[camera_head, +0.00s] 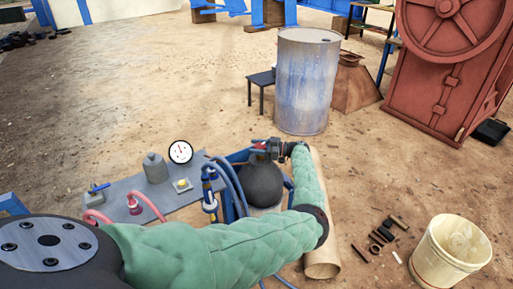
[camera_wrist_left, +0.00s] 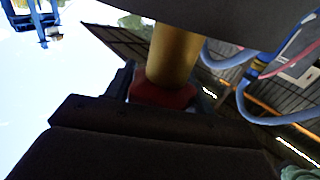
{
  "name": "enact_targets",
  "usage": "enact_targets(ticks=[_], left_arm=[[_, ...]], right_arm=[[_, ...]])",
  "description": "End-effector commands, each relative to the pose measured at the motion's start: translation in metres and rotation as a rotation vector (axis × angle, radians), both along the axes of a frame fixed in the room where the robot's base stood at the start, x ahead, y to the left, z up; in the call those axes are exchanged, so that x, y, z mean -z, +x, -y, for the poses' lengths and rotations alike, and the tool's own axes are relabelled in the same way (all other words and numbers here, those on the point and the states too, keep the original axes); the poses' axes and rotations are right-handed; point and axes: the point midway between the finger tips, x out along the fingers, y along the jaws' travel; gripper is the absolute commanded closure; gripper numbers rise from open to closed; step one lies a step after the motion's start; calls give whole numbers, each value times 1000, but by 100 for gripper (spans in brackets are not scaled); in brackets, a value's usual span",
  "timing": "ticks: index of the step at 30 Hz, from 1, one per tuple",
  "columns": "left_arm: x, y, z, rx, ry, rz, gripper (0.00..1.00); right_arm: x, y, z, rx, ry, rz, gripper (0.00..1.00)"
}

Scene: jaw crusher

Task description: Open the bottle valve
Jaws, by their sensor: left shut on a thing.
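The dark grey gas bottle (camera_head: 262,182) stands upright beside the grey bench, its lower part hidden by my green-sleeved arm. My left gripper (camera_head: 264,147) reaches in from the right at the bottle's top. It is shut on the red valve knob, a small bit of which shows in the head view. In the left wrist view the red valve knob (camera_wrist_left: 163,95) sits between the dark fingers, against a brass cylindrical valve body (camera_wrist_left: 173,52). The fingers hide part of the knob, so how far it is turned cannot be told. My right gripper is not in view.
The grey bench (camera_head: 203,166) left of the bottle holds a round gauge (camera_head: 180,152), a grey canister (camera_head: 155,168) and hoses. A blue-white drum (camera_head: 305,85) stands behind. A cream bucket (camera_head: 450,252) and several small dark parts (camera_head: 380,236) are at right. Open dirt lies around.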

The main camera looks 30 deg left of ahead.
Motion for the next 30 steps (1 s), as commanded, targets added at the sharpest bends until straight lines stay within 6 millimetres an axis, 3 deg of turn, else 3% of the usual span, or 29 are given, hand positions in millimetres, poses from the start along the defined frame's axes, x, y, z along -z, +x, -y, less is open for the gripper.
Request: enact_targets(ticks=[1, 4, 14, 30], left_arm=[[-1, 0, -1, 0, 1, 0, 43], [-1, 0, -1, 0, 1, 0, 25], [0, 1, 2, 0, 0, 0, 25], [1, 30, 64, 1, 0, 0, 25]], right_arm=[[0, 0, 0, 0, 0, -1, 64], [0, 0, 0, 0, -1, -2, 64], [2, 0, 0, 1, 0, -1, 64], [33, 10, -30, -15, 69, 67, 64]])
